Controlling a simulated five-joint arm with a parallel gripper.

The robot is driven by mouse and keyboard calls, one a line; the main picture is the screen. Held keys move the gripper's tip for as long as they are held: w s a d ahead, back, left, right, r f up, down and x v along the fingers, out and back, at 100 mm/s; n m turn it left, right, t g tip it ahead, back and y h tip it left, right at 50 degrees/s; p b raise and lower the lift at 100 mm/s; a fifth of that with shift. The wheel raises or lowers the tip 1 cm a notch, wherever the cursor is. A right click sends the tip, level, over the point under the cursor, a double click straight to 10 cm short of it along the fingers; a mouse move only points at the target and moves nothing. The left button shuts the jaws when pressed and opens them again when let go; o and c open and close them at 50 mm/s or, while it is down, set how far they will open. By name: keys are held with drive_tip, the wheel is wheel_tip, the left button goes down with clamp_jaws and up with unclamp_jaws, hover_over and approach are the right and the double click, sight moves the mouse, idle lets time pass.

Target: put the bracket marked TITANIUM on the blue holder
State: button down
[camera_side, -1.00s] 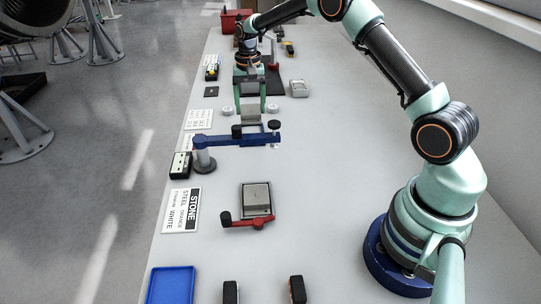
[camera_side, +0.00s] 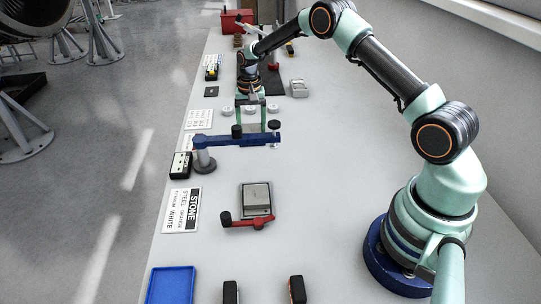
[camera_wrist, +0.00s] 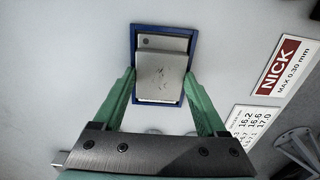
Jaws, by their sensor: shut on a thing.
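My gripper (camera_side: 250,122) is low over the bench, just behind a blue swing arm on a grey post (camera_side: 235,140). In the wrist view my gripper (camera_wrist: 160,82) is shut on a plain grey metal bracket (camera_wrist: 160,78), one green finger at each side. The bracket overlaps a blue rectangular frame (camera_wrist: 165,26), which I take as the blue holder. I cannot tell whether the bracket touches it. I see scuffs and a small hole in the grey metal, but no readable TITANIUM mark. The swing arm partly hides the grip in the side view.
A second holder with a red arm (camera_side: 247,221) bears a grey plate (camera_side: 256,198) nearer the camera. A blue tray (camera_side: 171,285) is in front.

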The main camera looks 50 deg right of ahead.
unclamp_jaws()
wheel_tip(320, 180, up, 11)
wheel_tip(320, 180, up, 9)
drive_tip(key=n+t, duration=0.1)
drive_tip(key=n, duration=0.1)
hover_over(251, 129)
drive_tip(key=s+a, duration=0.3)
drive_tip(key=s, duration=0.1)
drive_tip(key=s+a+r+n+t, duration=0.2)
drive_tip(key=s+a+n, duration=0.1)
drive_tip(key=s, duration=0.7)
drive_tip(key=s+a+r+n+t, duration=0.2)
drive_tip(key=s+a+n, duration=0.2)
drive_tip(key=s, duration=0.6)
drive_tip(key=shift+s+a+t, duration=0.3)
drive_tip(key=shift+a, duration=0.2)
drive_tip(key=shift+r, duration=0.1)
